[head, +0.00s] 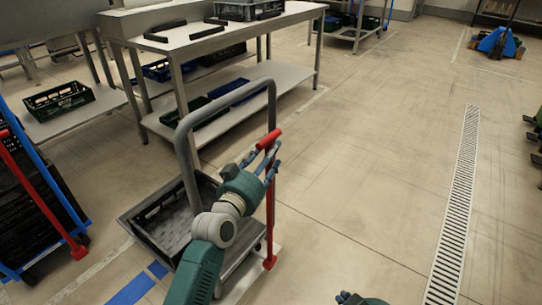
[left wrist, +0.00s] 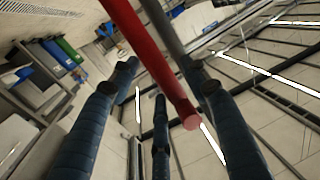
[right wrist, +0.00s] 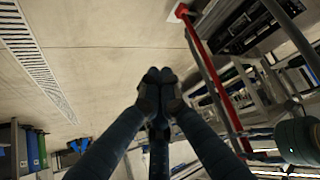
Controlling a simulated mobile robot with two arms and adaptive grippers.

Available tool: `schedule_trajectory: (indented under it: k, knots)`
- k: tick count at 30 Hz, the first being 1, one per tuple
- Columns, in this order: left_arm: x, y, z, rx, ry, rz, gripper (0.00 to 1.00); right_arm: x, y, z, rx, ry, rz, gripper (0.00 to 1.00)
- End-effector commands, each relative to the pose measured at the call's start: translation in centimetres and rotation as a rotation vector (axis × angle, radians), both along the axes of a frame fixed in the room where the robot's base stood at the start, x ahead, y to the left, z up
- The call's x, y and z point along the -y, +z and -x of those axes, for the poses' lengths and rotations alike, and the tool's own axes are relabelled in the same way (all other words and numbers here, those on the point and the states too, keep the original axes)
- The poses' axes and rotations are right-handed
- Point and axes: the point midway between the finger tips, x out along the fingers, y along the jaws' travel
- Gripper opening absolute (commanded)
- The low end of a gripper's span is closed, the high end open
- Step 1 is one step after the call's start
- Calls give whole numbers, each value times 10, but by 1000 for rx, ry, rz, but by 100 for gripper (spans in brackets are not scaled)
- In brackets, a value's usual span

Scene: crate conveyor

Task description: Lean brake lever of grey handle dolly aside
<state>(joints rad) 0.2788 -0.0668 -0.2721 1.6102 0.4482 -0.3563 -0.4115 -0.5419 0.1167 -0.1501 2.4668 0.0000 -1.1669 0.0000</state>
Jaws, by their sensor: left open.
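The dolly has a grey hoop handle (head: 182,150) and a red brake lever (head: 270,222) standing nearly upright beside it, with a thicker red grip (head: 268,139) on top. My left gripper (head: 267,168) is at the upper part of the lever, just below the grip. In the left wrist view my left gripper (left wrist: 157,95) is open, and the red lever (left wrist: 152,50) crosses the space between its fingers; I cannot tell whether they touch. My right gripper (right wrist: 160,78) is shut and empty, low and apart from the lever, which shows at right in that view (right wrist: 213,85).
A dark crate (head: 150,240) sits on the dolly. Behind stands a workbench (head: 222,38) with crates on its lower shelf. At left is a blue-handled dolly (head: 45,180) with stacked black crates and its own red lever (head: 42,195). Floor at right is clear up to a drain grate (head: 458,200).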

Motion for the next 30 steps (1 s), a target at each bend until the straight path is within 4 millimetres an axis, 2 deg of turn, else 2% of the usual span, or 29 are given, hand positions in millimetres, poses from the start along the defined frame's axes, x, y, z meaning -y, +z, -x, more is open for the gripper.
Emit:
schedule_trajectory:
  k: [6, 16, 23, 30]
  knots:
    - [6, 0, -12, 0, 0, 1, 46, -6, 12, -16, 78, 5, -17, 0]
    - [6, 0, -13, 0, 0, 1, 46, -6, 14, -18, 90, 7, -20, 0]
    - [6, 0, -13, 0, 0, 1, 0, -6, 14, -18, 90, 7, -20, 0]
    - [2, -2, -10, 4, 2, 3, 0, -7, 14, -20, 101, 7, -22, 0]
